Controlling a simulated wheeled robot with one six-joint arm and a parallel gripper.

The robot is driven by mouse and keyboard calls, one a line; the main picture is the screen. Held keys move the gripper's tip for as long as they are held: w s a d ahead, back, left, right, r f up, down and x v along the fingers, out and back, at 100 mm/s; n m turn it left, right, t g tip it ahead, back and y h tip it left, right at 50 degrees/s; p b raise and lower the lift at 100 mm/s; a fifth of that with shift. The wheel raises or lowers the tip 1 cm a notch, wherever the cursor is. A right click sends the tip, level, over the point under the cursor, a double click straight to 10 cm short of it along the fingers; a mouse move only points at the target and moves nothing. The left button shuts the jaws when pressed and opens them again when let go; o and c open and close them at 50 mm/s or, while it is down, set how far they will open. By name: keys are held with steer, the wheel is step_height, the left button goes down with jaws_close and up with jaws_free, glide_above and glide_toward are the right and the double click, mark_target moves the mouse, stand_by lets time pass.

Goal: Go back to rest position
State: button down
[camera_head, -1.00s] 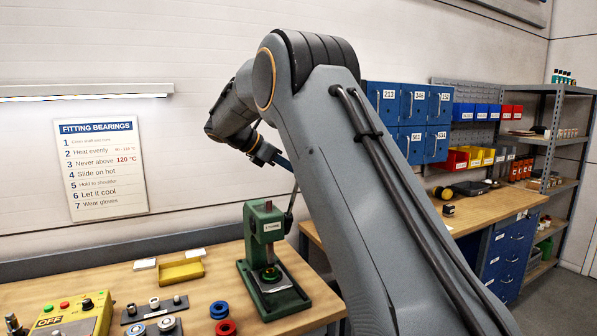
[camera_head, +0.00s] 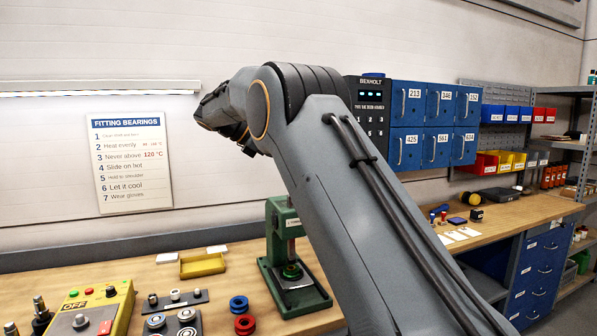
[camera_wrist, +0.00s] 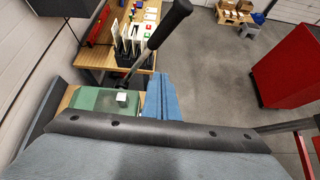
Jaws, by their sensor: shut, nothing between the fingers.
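My arm rises across the middle of the head view and bends at the elbow toward the left wall. Its wrist end is folded behind the upper links there, and the fingers are hidden. A dark bar with holes fills the foreground of that view. The green press (camera_head: 291,262) stands on the bench below and behind my arm.
The wooden bench (camera_head: 226,300) holds a yellow tray (camera_head: 202,265), a yellow control box (camera_head: 97,312), and blue (camera_head: 239,303) and red rings (camera_head: 245,324). Blue lockers (camera_head: 437,115) hang behind my arm. A red cabinet (camera_wrist: 290,60) stands beside open floor (camera_wrist: 220,75).

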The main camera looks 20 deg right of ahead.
steer(key=s+f+m+y+b, duration=0.25)
steer(key=s+f, duration=0.25)
steer(key=f, duration=0.4)
steer(key=s+f+m+y+b, duration=0.1)
steer(key=s+f+m+y, duration=0.3)
steer(key=f, duration=0.6)
steer(key=s+a+f+m+y+b, duration=0.1)
steer(key=s+f+m, duration=0.5)
steer(key=s, duration=0.8)
steer(key=s+a+f+m+y+b, duration=0.1)
steer(key=s+f+m, duration=0.5)
steer(key=s+f, duration=0.6)
steer(key=shift+s+a+f+y+b, duration=0.15)
steer(key=shift+s+f+y+b, duration=0.15)
steer(key=shift+s+y+b, duration=0.65)
steer(key=shift+y, duration=0.3)
